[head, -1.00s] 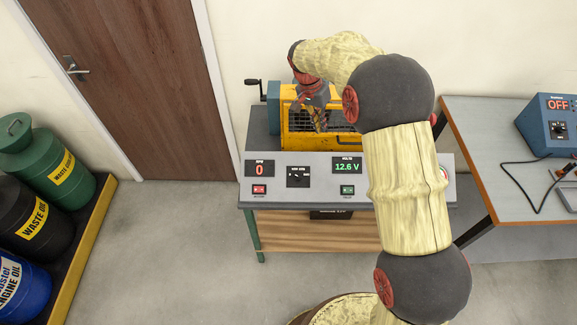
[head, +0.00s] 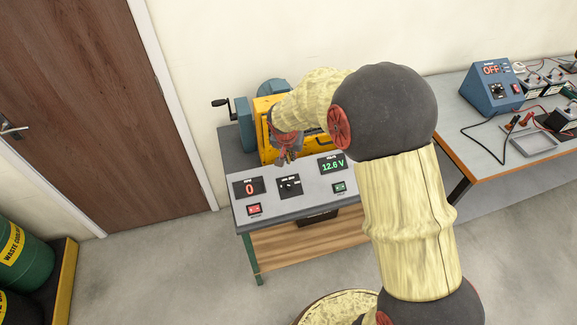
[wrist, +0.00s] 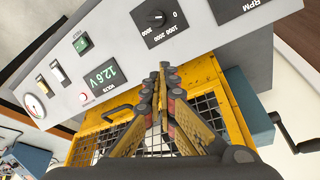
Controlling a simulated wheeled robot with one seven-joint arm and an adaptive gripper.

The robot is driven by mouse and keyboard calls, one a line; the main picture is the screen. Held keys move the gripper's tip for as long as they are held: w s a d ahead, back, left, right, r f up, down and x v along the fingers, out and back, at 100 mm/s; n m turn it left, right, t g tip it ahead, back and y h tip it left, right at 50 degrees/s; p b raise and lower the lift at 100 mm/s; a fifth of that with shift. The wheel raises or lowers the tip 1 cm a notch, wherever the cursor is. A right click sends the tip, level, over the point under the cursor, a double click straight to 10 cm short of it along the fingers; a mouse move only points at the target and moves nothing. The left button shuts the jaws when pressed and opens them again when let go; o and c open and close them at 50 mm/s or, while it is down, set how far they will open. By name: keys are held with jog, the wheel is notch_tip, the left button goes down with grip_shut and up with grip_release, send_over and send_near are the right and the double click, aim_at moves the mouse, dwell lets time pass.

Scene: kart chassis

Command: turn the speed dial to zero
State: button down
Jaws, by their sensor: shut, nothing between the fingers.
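The speed dial (head: 290,186) is a small black knob on a black plate in the grey sloping panel, between the RPM display (head: 249,187) reading 0 and the volts display (head: 331,164) reading 12.6 V. In the wrist view the dial (wrist: 155,18) shows upside down, with marks from 0 to 3000. Its exact pointer setting is too small to read surely. My gripper (head: 286,160) is above the panel's back edge, in front of the yellow guard. In the wrist view my gripper (wrist: 164,66) has its fingertips together, empty, apart from the dial.
A yellow mesh guard (wrist: 205,75) and a crank handle (wrist: 300,140) stand behind the panel (head: 270,215). A red switch (head: 254,209) and a green switch (head: 339,187) flank the dial. A bench with a blue power supply (head: 492,88) stands at right.

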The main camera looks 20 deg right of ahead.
aim_at(290, 186)
jog(key=b+x, duration=0.1)
jog(key=x, duration=0.8)
jog(key=shift+f, duration=0.3)
jog(key=s, duration=0.1)
jog(key=s+a+f+b, duration=0.1)
jog(key=s, duration=0.1)
jog(key=shift+a+f, duration=0.1)
jog(key=shift+a, duration=0.2)
jog(key=shift+a+f+b, duration=0.1)
jog(key=shift+b, duration=0.25)
jog(key=shift+s+a+f+n+b, duration=0.25)
jog(key=shift+n+b, duration=0.15)
jog(key=shift+b, duration=0.7)
jog(key=shift+s+a+n+t+b, duration=0.15)
jog(key=shift+n+t+b, duration=0.15)
jog(key=shift+n+b, duration=0.6)
jog(key=shift+h, duration=0.3)
jog(key=shift+s, duration=0.1)
